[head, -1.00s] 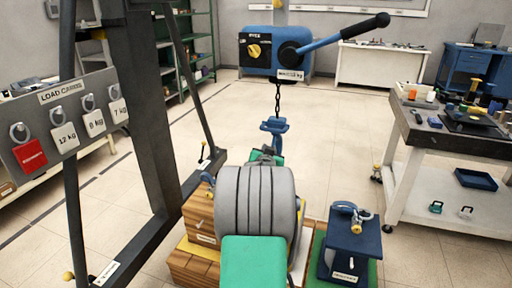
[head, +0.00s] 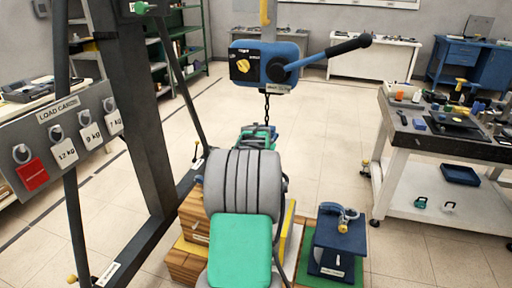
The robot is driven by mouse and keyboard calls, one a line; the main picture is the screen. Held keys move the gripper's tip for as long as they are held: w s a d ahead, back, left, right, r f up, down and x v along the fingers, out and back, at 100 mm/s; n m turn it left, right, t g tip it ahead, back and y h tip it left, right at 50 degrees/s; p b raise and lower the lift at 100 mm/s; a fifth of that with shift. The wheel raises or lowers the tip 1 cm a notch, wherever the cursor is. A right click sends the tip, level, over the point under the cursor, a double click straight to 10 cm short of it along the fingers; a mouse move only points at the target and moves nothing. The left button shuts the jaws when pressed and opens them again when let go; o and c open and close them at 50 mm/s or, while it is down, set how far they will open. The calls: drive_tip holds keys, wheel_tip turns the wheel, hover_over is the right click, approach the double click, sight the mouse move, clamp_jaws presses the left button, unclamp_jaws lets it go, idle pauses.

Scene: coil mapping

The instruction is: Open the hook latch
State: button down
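The hoist chain (head: 266,107) hangs from the blue hoist box (head: 254,66). The hook and its latch at the chain's lower end are hidden behind my arm and gripper. My gripper (head: 260,131) is at the bottom of the chain, green and dark, seen from behind and small. Its fingers are not clear, so I cannot tell whether it is open, shut or touching the hook. My grey-and-green arm fills the lower middle and covers much of the area below the chain.
A long black-gripped lever (head: 345,47) sticks out right from the hoist. A dark blue stand (head: 332,256) with a yellow-and-blue fitting stands at right. Wooden blocks (head: 187,264) lie at left. A load-card board (head: 48,148) and a dark frame (head: 135,120) stand further left.

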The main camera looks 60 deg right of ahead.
drive_tip(key=shift+d+r, duration=0.2)
drive_tip(key=shift+r, duration=0.35)
drive_tip(key=c, duration=1.5)
unclamp_jaws()
drive_tip(key=shift+c, duration=0.2)
drive_tip(key=o, duration=0.3)
drive_tip(key=shift+f, duration=0.25)
drive_tip(key=shift+o, duration=0.2)
drive_tip(key=shift+a, duration=0.1)
drive_tip(key=v, duration=0.7)
drive_tip(key=shift+a+r+b, duration=0.25)
drive_tip(key=shift+b, duration=0.15)
drive_tip(key=shift+s, duration=0.15)
